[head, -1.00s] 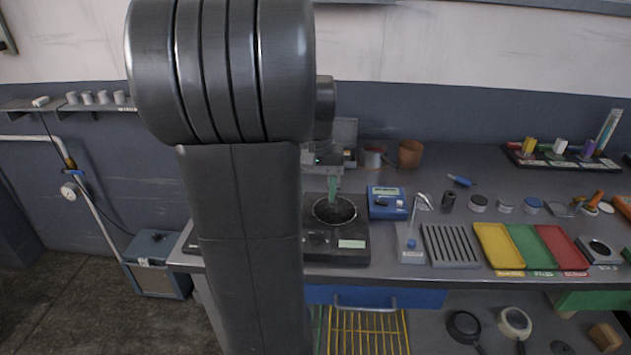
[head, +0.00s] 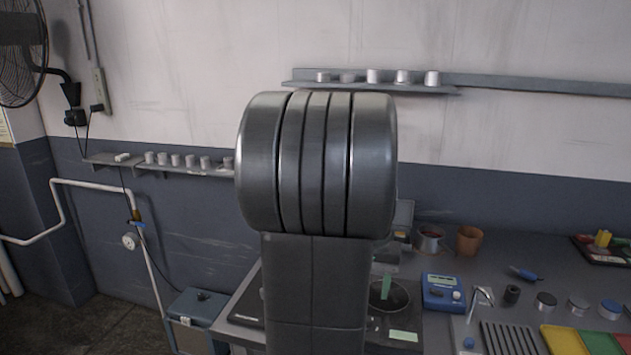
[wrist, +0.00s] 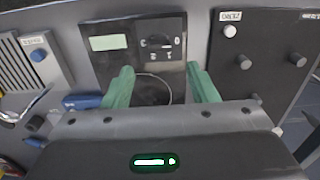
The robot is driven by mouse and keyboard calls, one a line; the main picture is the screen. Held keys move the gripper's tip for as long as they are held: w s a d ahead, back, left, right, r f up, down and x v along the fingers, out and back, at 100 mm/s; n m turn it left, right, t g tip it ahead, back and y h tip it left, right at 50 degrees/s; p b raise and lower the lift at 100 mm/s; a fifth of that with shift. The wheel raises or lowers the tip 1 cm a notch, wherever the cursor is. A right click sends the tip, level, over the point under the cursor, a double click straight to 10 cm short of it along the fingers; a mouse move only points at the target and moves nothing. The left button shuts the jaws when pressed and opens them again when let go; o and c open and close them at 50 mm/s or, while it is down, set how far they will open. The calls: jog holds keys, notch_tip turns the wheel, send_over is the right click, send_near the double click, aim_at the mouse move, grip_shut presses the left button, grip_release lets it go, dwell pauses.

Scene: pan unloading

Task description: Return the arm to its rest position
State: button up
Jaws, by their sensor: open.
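My gripper (wrist: 163,84) is open in the wrist view, with its two green fingers apart and nothing held between them. Below and between them is a round dark pan (wrist: 150,90) on a black device with a pale display (wrist: 108,43). In the head view my arm's thick grey links stand in the middle and hide most of my gripper; one green finger (head: 386,287) shows at their right edge, over the dark pan (head: 396,297). Whether the fingers touch the pan cannot be told.
A blue meter (head: 442,292), a copper-coloured pot (head: 469,240) and a grey pot (head: 430,239) stand on the bench to the right. Yellow (head: 562,341), green and red trays lie at the lower right. A wall shelf (head: 372,85) with white cups is behind my arm.

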notch_tip(320, 180, down, 9)
jog(key=shift+r, duration=0.15)
jog(key=shift+r, duration=0.1)
dwell(0.3)
